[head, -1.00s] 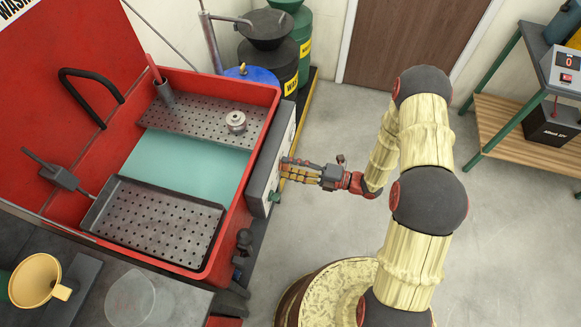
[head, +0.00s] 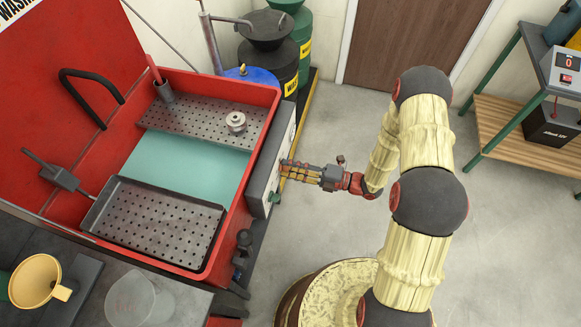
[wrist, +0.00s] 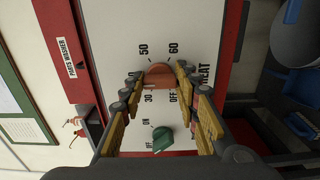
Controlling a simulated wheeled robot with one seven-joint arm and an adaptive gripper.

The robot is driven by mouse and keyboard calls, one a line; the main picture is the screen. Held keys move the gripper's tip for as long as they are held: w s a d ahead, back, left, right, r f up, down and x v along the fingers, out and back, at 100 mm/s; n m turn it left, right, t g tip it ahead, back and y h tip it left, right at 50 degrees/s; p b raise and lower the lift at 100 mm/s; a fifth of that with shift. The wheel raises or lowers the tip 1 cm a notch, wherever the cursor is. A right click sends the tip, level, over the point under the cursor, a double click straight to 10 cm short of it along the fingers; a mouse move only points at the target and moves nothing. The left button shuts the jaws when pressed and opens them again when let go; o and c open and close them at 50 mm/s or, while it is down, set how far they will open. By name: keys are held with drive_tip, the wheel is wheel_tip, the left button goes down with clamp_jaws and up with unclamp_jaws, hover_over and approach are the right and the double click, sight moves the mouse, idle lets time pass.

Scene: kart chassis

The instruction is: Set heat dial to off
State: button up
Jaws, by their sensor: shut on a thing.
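The heat dial (wrist: 158,76) is an orange-red knob on the pale control panel. Printed marks 30, 50, 60 and OFF stand around it, with the word HEAT at its right in the wrist view. My gripper (wrist: 160,82) is shut on the dial, one finger on each side. The fingers partly cover the knob, and I cannot tell which mark it points to. In the head view my gripper (head: 284,170) reaches the panel (head: 262,172) on the washer's right side, and the dial is hidden there.
A green switch (wrist: 164,138) with ON and OFF marks sits near the dial, close to my fingers. The red parts washer (head: 262,95) holds perforated trays and a metal part (head: 236,121). Drums (head: 268,45) stand behind. The floor (head: 320,225) right of the washer is clear.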

drive_tip(key=shift+n, duration=0.3)
drive_tip(key=n+p, duration=0.1)
drive_tip(key=n, duration=2.1)
drive_tip(key=shift+s+n, duration=0.15)
drive_tip(key=shift+n, duration=0.15)
idle(0.5)
drive_tip(key=o, duration=1.2)
drive_tip(key=shift+c, duration=0.2)
